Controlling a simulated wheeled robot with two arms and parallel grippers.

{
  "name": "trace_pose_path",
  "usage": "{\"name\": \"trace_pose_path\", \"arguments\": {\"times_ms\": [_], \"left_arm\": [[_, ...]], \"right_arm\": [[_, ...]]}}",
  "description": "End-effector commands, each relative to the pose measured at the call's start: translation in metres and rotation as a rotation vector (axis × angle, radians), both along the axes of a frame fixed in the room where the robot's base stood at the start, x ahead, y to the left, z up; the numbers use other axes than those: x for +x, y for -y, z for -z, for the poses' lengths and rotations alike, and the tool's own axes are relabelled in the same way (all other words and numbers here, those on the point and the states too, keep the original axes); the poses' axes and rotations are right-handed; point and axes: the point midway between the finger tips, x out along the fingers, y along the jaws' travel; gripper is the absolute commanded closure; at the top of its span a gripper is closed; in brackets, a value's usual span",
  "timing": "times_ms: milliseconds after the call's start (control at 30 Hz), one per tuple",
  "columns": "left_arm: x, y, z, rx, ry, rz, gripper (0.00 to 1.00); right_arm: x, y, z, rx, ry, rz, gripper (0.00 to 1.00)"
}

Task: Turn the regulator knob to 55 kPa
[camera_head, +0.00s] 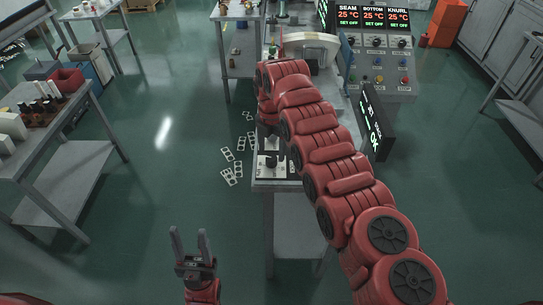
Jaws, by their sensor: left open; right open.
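A dark knob (271,162) sits on a small pale panel at the front end of the grey machine bench. I take it to be the regulator knob; its scale is too small to read. My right arm reaches across the bench and bends down at its far end. My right gripper (270,146) points down just above the knob, partly hidden and small; I cannot tell whether it touches the knob. My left gripper (189,234) is open and empty, pointing up over the floor at lower left, well away from the bench.
A black display (373,124) with green marks, including OK, stands right of my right arm. Behind is a control panel (378,68) with buttons and three 25 °C readouts. Flat pale pieces (229,174) lie on the floor left of the bench. A side table (63,165) stands left.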

Motion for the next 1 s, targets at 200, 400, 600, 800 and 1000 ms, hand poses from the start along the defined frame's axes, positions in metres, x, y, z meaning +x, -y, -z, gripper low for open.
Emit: {"name": "trace_pose_path", "arguments": {"times_ms": [200, 400, 600, 800, 1000], "left_arm": [[0.0, 0.0, -0.011, 0.0, -0.001, 0.0, 0.5], [0.0, 0.0, -0.01, 0.0, -0.001, 0.0, 0.5], [0.0, 0.0, -0.01, 0.0, -0.001, 0.0, 0.5], [0.0, 0.0, -0.01, 0.0, 0.0, 0.0, 0.5], [0.0, 0.0, -0.01, 0.0, -0.001, 0.0, 0.5]], "right_arm": [[0.0, 0.0, 0.027, -0.002, -0.001, 0.0, 0.26], [0.001, 0.0, 0.031, -0.001, 0.002, 0.0, 0.26], [0.001, 0.0, 0.031, -0.001, 0.003, 0.0, 0.47], [0.001, 0.0, 0.031, 0.0, 0.004, -0.001, 0.83], [0.001, 0.0, 0.031, 0.0, 0.004, 0.0, 1.0]]}}
